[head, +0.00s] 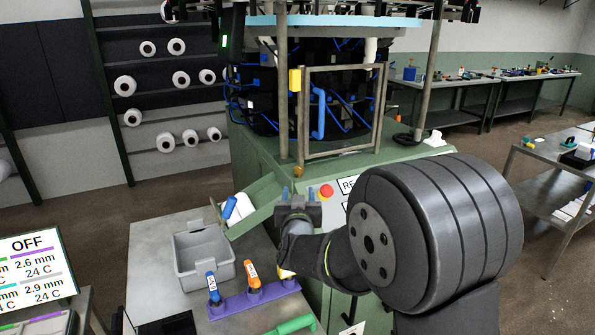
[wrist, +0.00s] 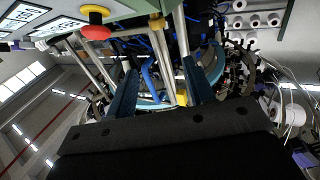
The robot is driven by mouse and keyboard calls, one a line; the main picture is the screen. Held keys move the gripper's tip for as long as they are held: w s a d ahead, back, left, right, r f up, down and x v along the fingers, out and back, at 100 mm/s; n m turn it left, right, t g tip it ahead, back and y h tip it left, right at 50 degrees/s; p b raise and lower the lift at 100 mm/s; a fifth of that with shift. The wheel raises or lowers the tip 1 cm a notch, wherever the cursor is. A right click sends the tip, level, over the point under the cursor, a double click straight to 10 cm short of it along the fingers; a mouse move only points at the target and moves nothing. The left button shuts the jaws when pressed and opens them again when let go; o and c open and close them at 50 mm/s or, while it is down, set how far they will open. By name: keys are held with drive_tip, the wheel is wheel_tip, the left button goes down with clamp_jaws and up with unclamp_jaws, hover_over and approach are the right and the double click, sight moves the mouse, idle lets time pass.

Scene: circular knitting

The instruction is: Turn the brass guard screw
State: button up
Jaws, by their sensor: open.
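The brass guard screw (head: 299,171) is a small gold knob at the lower left corner of the metal guard frame (head: 304,115) on the green knitting machine. In the wrist view the brass screw (wrist: 157,21) shows near the top, beyond and between the fingers. My gripper (head: 298,191) is just below the screw in the head view, with its blue fingers pointing up toward the machine. In the wrist view my gripper (wrist: 160,68) is open, with nothing between its fingers and the screw apart from them. The guard's blue handle (head: 318,115) hangs inside the frame.
A red button (head: 326,190) sits close to the right of the fingers. A yellow block (head: 295,80) is on the guard's left post. Below left, a bench holds a grey bin (head: 204,282) and a purple rack (head: 255,297) of coloured tools. A green chute (head: 256,205) slopes beside the gripper.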

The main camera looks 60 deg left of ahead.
sight(299, 171)
drive_tip(key=shift+n+g, duration=0.5)
drive_tip(key=shift+g, duration=0.2)
drive_tip(key=x, duration=1.1)
drive_tip(key=w+x, duration=0.1)
drive_tip(key=x, duration=0.4)
drive_tip(key=shift+w+f, duration=0.1)
drive_tip(key=shift+f, duration=0.2)
drive_tip(key=shift+c, duration=0.2)
drive_tip(key=c, duration=0.9)
